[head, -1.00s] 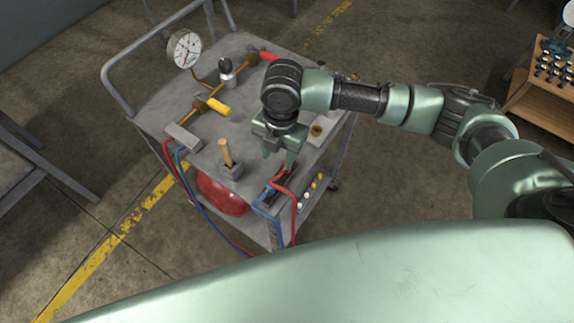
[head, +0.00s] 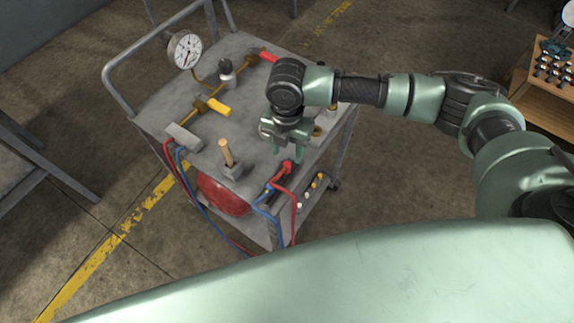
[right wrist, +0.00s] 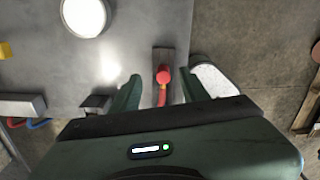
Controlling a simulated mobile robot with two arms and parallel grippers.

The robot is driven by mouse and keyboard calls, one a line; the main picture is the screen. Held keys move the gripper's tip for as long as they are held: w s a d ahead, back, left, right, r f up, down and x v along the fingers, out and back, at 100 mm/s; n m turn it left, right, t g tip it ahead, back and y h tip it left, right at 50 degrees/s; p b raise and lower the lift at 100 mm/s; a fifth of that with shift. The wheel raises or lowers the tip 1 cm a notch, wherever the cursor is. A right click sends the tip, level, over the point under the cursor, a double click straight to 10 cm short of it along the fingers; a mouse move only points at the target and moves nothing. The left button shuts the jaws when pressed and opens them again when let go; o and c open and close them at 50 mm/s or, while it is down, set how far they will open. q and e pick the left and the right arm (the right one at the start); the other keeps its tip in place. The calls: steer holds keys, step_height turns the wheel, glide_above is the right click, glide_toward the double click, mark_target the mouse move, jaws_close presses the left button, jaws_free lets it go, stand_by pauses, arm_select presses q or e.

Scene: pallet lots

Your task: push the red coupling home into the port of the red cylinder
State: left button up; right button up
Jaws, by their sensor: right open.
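The red coupling (head: 287,167) sits on a dark holder at the cart's front right edge, with a red hose running down from it. In the right wrist view the coupling (right wrist: 162,77) shows between my spread fingers, apart from both. My right gripper (head: 288,150) is open and empty, just above and behind the coupling in the head view. A large red rounded body (head: 222,193), perhaps the red cylinder, shows below the cart's top; its port cannot be made out. My left gripper is not in view.
The grey cart top (head: 200,148) carries a pressure gauge (head: 185,50), a yellow-handled valve (head: 217,108) and a wooden-handled tool (head: 226,152). A blue hose (head: 263,205) hangs beside the red one. A wooden table (head: 540,100) stands at the right.

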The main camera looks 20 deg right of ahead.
mark_target(287, 164)
steer(key=shift+s+f, duration=0.15)
steer(key=shift+f, duration=0.05)
steer(key=f, duration=0.1)
steer(key=f+p, duration=0.1)
steer(key=f, duration=0.2)
steer(key=shift+s+a+f+p, duration=0.2)
steer(key=shift+s+p, duration=0.2)
steer(key=shift+f, duration=0.2)
jaws_close()
